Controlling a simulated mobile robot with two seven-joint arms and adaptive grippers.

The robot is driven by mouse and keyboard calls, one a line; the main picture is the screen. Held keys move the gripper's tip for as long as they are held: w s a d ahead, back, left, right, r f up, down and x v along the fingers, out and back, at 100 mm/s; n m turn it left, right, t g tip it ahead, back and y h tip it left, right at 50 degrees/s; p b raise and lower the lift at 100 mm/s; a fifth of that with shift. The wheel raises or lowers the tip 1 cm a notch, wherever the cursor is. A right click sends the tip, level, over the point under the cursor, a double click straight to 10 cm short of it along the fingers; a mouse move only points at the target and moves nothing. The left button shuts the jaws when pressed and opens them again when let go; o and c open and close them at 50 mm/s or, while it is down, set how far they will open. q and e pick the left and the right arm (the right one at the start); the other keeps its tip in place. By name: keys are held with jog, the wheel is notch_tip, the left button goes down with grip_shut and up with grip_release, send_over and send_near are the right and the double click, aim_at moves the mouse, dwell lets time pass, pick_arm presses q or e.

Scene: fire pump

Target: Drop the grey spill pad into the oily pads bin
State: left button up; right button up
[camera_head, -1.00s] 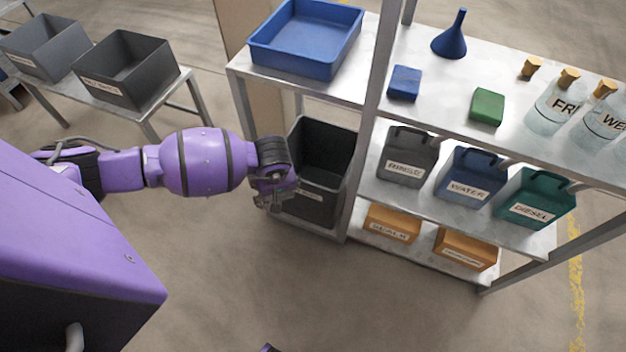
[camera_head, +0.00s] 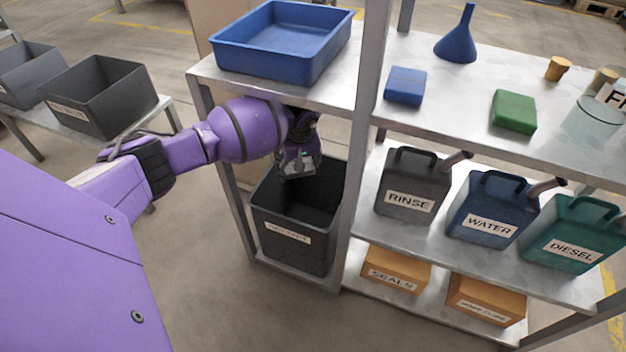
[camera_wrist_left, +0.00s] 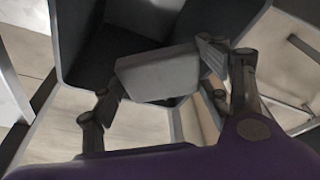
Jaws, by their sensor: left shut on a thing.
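The grey spill pad (camera_wrist_left: 158,73) is a small grey block between the fingers of my left gripper (camera_wrist_left: 160,85) in the left wrist view. In the head view my left gripper (camera_head: 298,170) is shut on it, above the open mouth of a dark bin (camera_head: 283,250). The pad is hard to make out from the head. The bin stands low inside the left bay of the shelf frame, with a white label on its front too blurred to read surely. The bin's dark inside also shows behind the pad in the left wrist view (camera_wrist_left: 88,55). My right gripper is out of view.
A blue tray (camera_head: 285,45) sits on the shelf top (camera_head: 340,85) above my left wrist. A metal post (camera_head: 362,130) stands right of the bin. Rinse (camera_head: 408,185), water (camera_head: 490,208) and diesel (camera_head: 572,235) cans stand further right. Dark bins (camera_head: 100,95) stand on a bench at left.

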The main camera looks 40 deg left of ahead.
pick_arm(q)
notch_tip(320, 180, down, 6)
jog(key=b, duration=0.2)
jog(key=shift+b, duration=0.3)
jog(key=shift+r, duration=0.1)
jog(key=o, duration=1.2)
jog(key=shift+c, duration=0.2)
jog(key=v, duration=0.7)
jog(key=shift+d+r, duration=0.1)
jog(key=shift+r, duration=0.15)
jog(key=shift+s, duration=0.15)
